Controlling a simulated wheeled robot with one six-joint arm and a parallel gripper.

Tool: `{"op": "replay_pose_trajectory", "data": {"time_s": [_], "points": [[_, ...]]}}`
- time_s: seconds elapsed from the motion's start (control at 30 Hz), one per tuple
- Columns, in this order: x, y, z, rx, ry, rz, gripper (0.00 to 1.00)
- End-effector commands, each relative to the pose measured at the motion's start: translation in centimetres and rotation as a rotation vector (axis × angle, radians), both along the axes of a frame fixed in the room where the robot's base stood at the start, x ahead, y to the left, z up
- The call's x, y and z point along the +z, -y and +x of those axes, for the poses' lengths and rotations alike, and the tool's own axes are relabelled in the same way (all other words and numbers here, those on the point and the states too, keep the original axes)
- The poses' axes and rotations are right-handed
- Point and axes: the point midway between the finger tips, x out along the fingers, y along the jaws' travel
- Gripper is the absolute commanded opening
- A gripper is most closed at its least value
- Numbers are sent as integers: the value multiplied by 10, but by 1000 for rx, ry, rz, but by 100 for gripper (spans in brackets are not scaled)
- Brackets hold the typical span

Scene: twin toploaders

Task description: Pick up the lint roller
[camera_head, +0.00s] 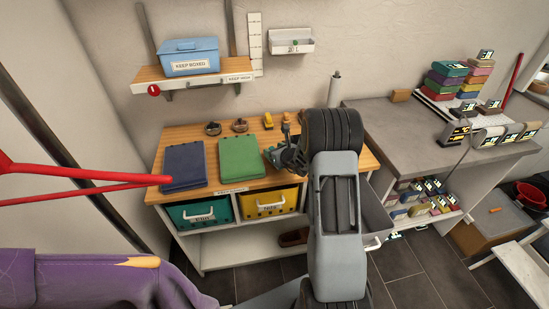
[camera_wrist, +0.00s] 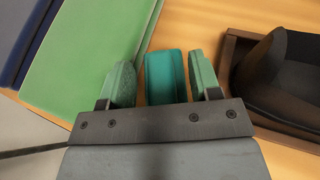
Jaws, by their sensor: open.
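My gripper (camera_head: 276,158) is low over the wooden worktop, just right of the folded green cloth (camera_head: 240,158). In the wrist view my gripper (camera_wrist: 163,78) is open, with its two green-padded fingers apart. A teal block-like thing (camera_wrist: 166,70) shows between the fingers, with gaps on both sides. Its lower end is hidden by the gripper body, and I cannot tell whether it is the lint roller's handle. No lint roller can be made out for sure. A pale upright cylinder (camera_head: 335,88) stands behind my arm, its lower part hidden.
A folded blue cloth (camera_head: 184,166) lies left of the green one. In the wrist view a dark rounded thing sits in a brown wooden tray (camera_wrist: 228,58), close right of my gripper. Small yellow items (camera_head: 268,121) stand at the back. My arm hides the worktop's right part.

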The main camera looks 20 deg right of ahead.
Motion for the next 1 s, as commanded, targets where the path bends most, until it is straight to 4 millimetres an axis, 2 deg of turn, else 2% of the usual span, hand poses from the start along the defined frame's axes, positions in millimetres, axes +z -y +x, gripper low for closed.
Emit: {"op": "replay_pose_trajectory", "data": {"time_s": [0.2,0.8,1.0], "points": [[0,0,0,0,0,0,56],[0,0,0,0,1,0,0],[1,0,0,0,1,0,0]]}}
